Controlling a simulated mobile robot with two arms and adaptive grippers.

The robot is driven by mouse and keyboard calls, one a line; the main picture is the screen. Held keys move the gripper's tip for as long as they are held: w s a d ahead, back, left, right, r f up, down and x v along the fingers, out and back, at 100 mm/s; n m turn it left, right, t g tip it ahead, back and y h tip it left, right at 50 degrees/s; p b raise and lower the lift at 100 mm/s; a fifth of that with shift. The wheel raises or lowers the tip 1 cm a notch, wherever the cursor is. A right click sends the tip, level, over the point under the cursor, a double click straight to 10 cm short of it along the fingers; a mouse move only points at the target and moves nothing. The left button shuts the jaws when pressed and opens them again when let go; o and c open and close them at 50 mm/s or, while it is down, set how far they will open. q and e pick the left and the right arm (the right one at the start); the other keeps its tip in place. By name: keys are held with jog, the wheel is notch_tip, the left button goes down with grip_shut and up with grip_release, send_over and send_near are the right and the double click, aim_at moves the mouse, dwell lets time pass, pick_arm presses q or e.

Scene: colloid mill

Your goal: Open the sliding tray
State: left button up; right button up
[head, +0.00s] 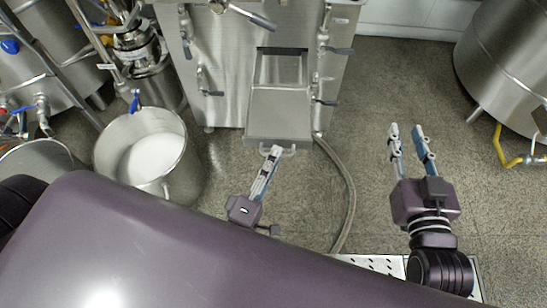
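The sliding tray (279,118) is a grey metal piece at the lower front of the steel machine, below a rectangular opening. Its small bar handle (291,151) shows at the front edge. My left gripper (274,152) is at the left part of this handle, its fingers pointing toward the tray. The fingers are seen nearly edge-on and overlap, so I cannot tell whether they are open or closed on the handle. My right gripper (407,130) is open and empty, over the bare floor to the right of the tray.
A steel pot with white contents (126,128) stands left of the machine (222,60). A grey hose (347,190) curves along the floor right of the tray. A large steel tank (505,60) stands at right, with a yellow pipe (500,145) by it.

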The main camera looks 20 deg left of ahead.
pick_arm(q)
jog(key=s+a+f, duration=0.1)
jog(key=s+f, duration=0.1)
jog(key=s, duration=0.9)
jog(key=shift+s+a, duration=0.2)
jog(key=shift+s, duration=0.2)
